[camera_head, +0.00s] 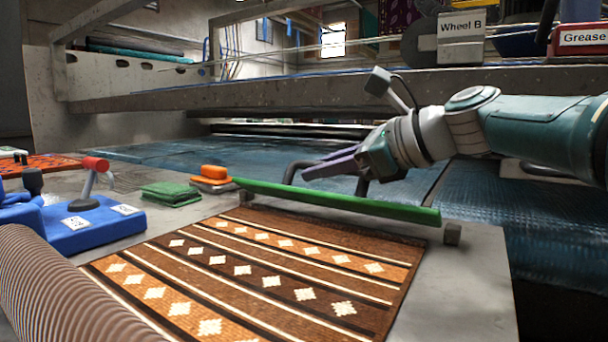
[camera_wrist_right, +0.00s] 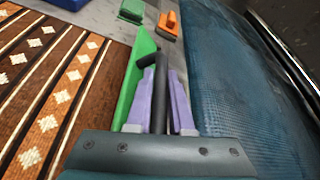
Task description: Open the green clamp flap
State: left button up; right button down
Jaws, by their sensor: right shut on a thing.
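The green clamp flap (camera_head: 330,203) is a long bar along the far edge of the patterned rug (camera_head: 270,265). A small grey block stands near each end of it. Its black handle (camera_head: 291,172) rises on the far side. My right gripper (camera_head: 325,166) reaches in from the right with its purple fingers at this handle. In the right wrist view the fingers (camera_wrist_right: 168,100) are shut on the black handle (camera_wrist_right: 158,85), with the green flap (camera_wrist_right: 134,85) just left of them. The flap's exact tilt is hard to tell. My left gripper is not in view.
A folded green cloth (camera_head: 171,193) and an orange-topped brush (camera_head: 214,175) lie left of the flap. A blue control box (camera_head: 90,226) with a red-tipped lever (camera_head: 95,164) stands at left. A ribbed grey-brown roll (camera_head: 60,295) fills the lower left. A concrete beam (camera_head: 300,93) crosses behind.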

dwell(0.3)
jog(key=c, duration=0.8)
grip_release()
jog(key=shift+d+r+p, duration=0.15)
jog(key=shift+r+p, duration=0.05)
jog(key=shift+p, duration=0.25)
jog(key=p+v, duration=0.1)
jog(key=p, duration=0.1)
jog(key=p+v, duration=0.1)
jog(key=p, duration=0.1)
jog(key=shift+s+d+r+p, duration=0.15)
jog(key=shift+s+r+p, duration=0.05)
jog(key=shift+r+p, duration=0.2)
jog(key=p+v, duration=0.1)
jog(key=v, duration=0.1)
jog(key=p+v, duration=0.1)
jog(key=v, duration=0.1)
jog(key=p+v, duration=0.1)
jog(key=v, duration=0.1)
jog(key=shift+f, duration=0.3)
jog(key=shift+s+d, duration=0.4)
